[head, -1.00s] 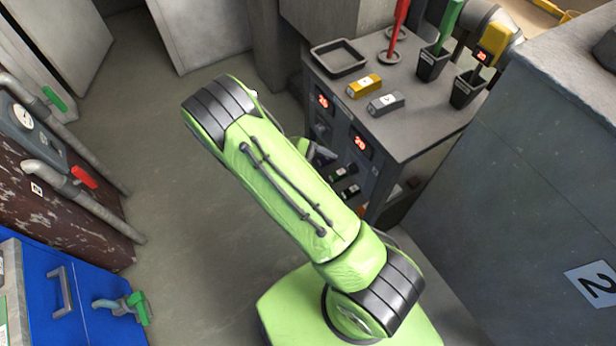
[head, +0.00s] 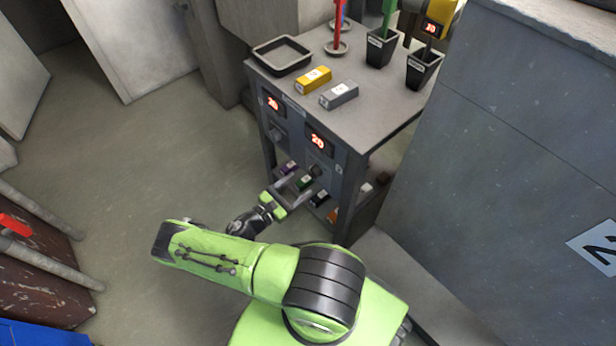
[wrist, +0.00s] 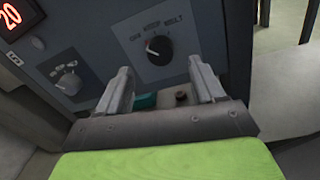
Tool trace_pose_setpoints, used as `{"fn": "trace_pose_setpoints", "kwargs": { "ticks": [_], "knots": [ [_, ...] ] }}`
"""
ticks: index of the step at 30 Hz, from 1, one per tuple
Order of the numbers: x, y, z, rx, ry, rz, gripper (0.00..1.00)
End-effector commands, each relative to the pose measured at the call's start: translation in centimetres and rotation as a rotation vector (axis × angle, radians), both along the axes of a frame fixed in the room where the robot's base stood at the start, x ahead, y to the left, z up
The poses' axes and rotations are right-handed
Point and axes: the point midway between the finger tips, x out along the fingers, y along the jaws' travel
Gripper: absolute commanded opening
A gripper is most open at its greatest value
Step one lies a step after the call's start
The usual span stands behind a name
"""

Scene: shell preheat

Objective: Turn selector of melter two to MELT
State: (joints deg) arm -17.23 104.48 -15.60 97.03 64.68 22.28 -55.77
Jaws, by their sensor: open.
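The right selector (head: 316,170), a dark round knob, sits on the front panel below the right red display (head: 318,140), which reads 20. In the wrist view this knob (wrist: 158,46) has MELT printed at its upper right and two more labels to the left. Its pale mark appears to point left, away from MELT. My gripper (wrist: 160,68) is open and empty in front of the panel, its two fingers apart and just below the knob. The gripper (head: 290,187) also shows small in the head view. Touch with the panel cannot be told.
The left selector (wrist: 68,82) is beside it, under the left display (head: 272,103). On the bench top are a tray (head: 283,55), a yellow bar (head: 313,79), a grey bar (head: 339,95) and dark cups. A grey block (head: 490,150) stands close on the right.

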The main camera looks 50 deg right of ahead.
Motion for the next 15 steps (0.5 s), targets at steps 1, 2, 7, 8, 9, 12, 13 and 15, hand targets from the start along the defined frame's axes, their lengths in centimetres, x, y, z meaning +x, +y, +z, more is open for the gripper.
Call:
{"fn": "trace_pose_setpoints", "kwargs": {
  "ticks": [1,2,7,8,9,12,13,15],
  "knots": [
    [-0.4,-1.3,-0.1,-0.001,0.0,-0.006,0.68],
    [-0.4,-2.0,-0.2,-0.001,0.0,-0.006,0.68],
    [-0.8,-4.9,-0.2,0.001,0.0,-0.004,0.68],
    [-0.9,-5.2,-0.1,0.001,0.0,-0.003,0.68],
    [-0.9,-5.5,-0.1,0.0,0.0,-0.002,0.68],
    [-0.9,-5.9,-0.1,0.0,0.0,-0.001,0.68],
    [-0.9,-5.9,0.0,0.0,0.0,-0.001,0.68],
    [-0.9,-5.9,0.0,0.001,0.0,-0.001,0.68]
  ]
}}
